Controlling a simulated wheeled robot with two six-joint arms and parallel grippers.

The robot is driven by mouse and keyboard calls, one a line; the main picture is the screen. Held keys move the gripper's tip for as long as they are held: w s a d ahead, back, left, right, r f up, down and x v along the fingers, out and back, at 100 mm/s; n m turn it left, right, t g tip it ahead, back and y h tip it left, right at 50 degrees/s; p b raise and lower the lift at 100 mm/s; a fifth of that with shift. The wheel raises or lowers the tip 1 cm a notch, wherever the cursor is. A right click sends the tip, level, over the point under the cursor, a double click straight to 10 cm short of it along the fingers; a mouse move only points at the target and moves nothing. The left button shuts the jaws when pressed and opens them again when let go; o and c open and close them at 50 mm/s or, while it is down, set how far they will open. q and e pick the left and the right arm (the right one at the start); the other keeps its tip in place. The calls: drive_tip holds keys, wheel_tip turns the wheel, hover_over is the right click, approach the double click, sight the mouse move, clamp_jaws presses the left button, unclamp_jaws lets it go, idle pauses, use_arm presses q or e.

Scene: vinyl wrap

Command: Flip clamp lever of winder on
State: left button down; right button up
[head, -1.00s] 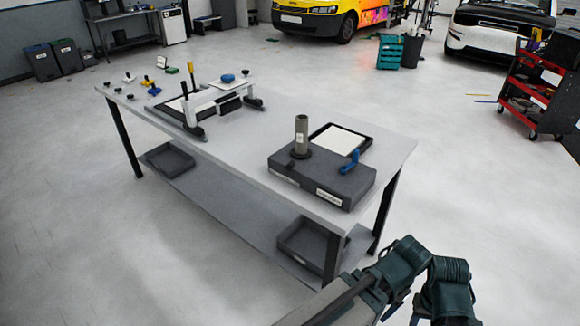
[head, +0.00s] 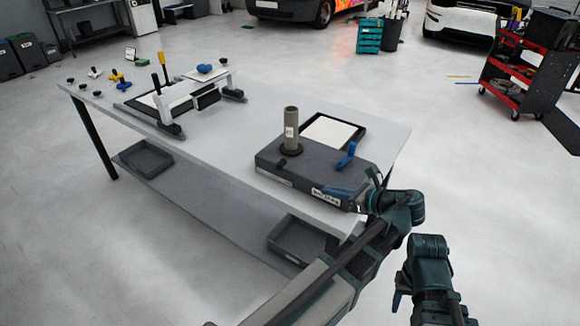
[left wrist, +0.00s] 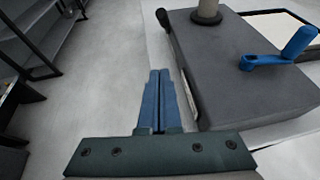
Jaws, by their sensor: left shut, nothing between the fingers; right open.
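The winder (head: 310,172) is a dark grey box with an upright grey-brown spindle (head: 291,125) at the table's near right end. A blue lever (head: 346,157) stands tilted up on its top; it also shows in the left wrist view (left wrist: 283,52). A small black knob (head: 281,163) is at the winder's left edge. I cannot tell which of the two is the clamp lever. My left gripper (head: 334,194) is shut and empty beside the winder's near side; its blue fingers show in the left wrist view (left wrist: 155,88). My right gripper (head: 398,297) is open, off the table at lower right.
A black-rimmed tray with a white sheet (head: 333,131) lies behind the winder. A white frame with a blue knob (head: 204,69) and small knobs stand at the table's far left. The table middle (head: 225,125) is clear. Grey bins (head: 297,240) sit on the lower shelf.

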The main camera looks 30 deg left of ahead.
use_arm(q)
drive_tip(key=shift+w+a+r+m+y, duration=0.3)
drive_tip(key=shift+w+a+r+m, duration=0.1)
drive_tip(key=shift+r+m, duration=0.15)
drive_tip(key=b, duration=0.4)
approach(279, 166)
drive_tip(key=f, duration=0.4)
drive_tip(key=shift+w+a, duration=0.3)
drive_tip(key=shift+a, duration=0.1)
drive_tip(key=shift+w+a+r+p, duration=0.25)
drive_tip(key=shift+a+r+p, duration=0.3)
drive_tip(key=shift+a+p, duration=0.15)
drive_tip(key=shift+w+a+r+p, duration=0.2)
drive_tip(key=shift+a+r+p, duration=0.4)
drive_tip(key=shift+a, duration=0.2)
